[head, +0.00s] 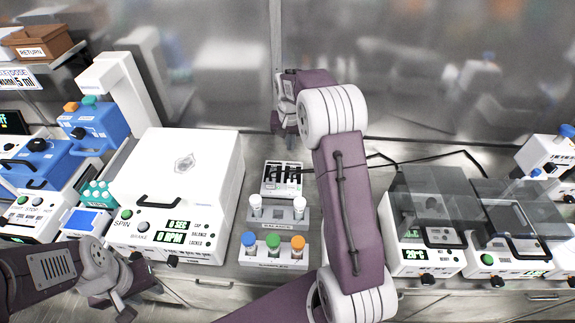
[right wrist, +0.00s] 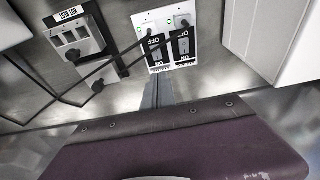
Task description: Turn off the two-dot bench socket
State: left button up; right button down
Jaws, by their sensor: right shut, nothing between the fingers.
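The bench socket panel (right wrist: 168,38) is white and shows upside down in the right wrist view. It has two black socket units side by side, with OFF and ON lettering and plugs with black cables. I cannot make out any dots.
In the head view the centrifuge (head: 180,180) is to the left, tube racks (head: 274,254) stand in front, and lidded devices (head: 428,225) are to the right. A steel wall closes the back.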

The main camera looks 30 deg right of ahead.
send_near(291, 173)
jog(key=p+x, duration=0.1)
jog(key=x, duration=0.4)
jog(key=shift+f, duration=0.1)
jog(key=shift+s+f, duration=0.1)
jog(key=shift+f, duration=0.3)
